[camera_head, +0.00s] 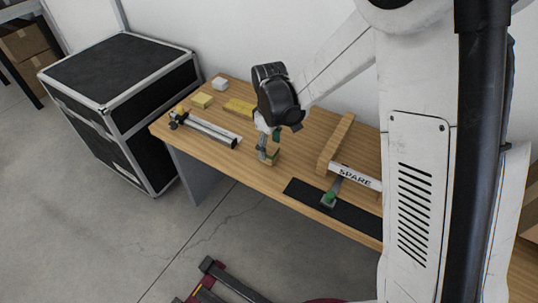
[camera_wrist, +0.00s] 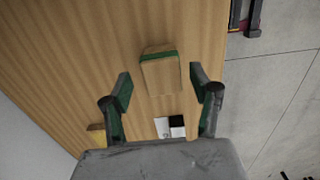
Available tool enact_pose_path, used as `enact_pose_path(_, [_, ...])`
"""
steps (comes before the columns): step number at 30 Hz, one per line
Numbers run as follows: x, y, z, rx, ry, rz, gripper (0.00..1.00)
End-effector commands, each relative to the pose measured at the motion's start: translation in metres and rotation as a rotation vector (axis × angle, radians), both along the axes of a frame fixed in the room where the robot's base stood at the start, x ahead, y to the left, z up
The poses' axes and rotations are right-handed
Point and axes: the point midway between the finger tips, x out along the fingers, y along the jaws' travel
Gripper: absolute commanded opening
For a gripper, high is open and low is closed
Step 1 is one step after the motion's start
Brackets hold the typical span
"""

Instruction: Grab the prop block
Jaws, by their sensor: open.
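The prop block appears to be the small wooden block with a green band (camera_wrist: 161,74), standing on the wooden table. In the wrist view it is centred just ahead of the space between my fingertips. In the head view the block (camera_head: 272,157) shows low beside my fingers, partly hidden by them. My gripper (camera_wrist: 160,83) is open, with a green-padded finger on each side and a gap to the block. In the head view my gripper (camera_head: 268,146) points down over the front part of the table.
A metal rail piece (camera_head: 212,132), yellow blocks (camera_head: 202,100) and a white block (camera_head: 220,84) lie at the table's left. A wooden bar (camera_head: 335,145), a white SPARE piece (camera_head: 355,176) and a black mat (camera_head: 350,214) lie right. A black case (camera_head: 125,80) stands left.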

Motion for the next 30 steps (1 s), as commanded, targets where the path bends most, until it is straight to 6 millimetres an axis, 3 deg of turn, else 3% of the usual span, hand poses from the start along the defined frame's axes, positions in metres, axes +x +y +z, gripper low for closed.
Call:
enact_pose_path(7, [-0.002,0.002,-0.037,0.000,0.000,0.000,0.58])
enact_pose_path(16, [-0.002,0.001,-0.041,-0.001,-0.001,0.000,0.57])
enact_pose_path(27, [-0.002,0.001,-0.041,-0.001,-0.001,0.000,0.08])
enact_pose_path(30, [-0.002,0.001,-0.041,-0.001,-0.001,0.000,0.08])
